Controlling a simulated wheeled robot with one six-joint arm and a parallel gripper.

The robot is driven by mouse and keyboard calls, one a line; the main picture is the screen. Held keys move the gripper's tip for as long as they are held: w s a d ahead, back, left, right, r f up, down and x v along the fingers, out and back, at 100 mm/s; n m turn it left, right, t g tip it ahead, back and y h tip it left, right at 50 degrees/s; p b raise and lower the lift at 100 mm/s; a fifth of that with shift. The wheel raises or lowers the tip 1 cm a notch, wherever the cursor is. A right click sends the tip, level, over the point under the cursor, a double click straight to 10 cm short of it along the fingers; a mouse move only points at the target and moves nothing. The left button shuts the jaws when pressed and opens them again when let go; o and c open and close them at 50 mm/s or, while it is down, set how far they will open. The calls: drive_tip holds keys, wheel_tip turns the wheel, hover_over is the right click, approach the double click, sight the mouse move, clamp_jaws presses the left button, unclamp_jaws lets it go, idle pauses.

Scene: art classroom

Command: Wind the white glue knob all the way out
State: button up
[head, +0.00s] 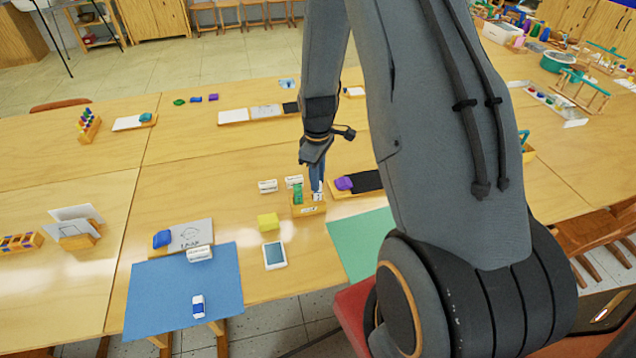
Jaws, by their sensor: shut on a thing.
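A small wooden box (309,210) with a white label stands near the middle of the table. A green glue stick (297,194) stands upright in its left part. A small white piece (318,196), seemingly the white glue's end, shows at its right part. My gripper (317,186) points straight down over this right part, its fingertips at the white piece. It is shut on it, as far as the small view shows. The knob itself is too small to make out, and the fingers partly hide it.
A purple thing on a black board (368,181) lies close to the right. A blue mat (184,290) and a green mat (361,244) lie nearer.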

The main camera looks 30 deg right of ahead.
drive_tip(key=m, duration=0.8)
drive_tip(key=shift+m, duration=0.4)
drive_tip(key=o, duration=1.5)
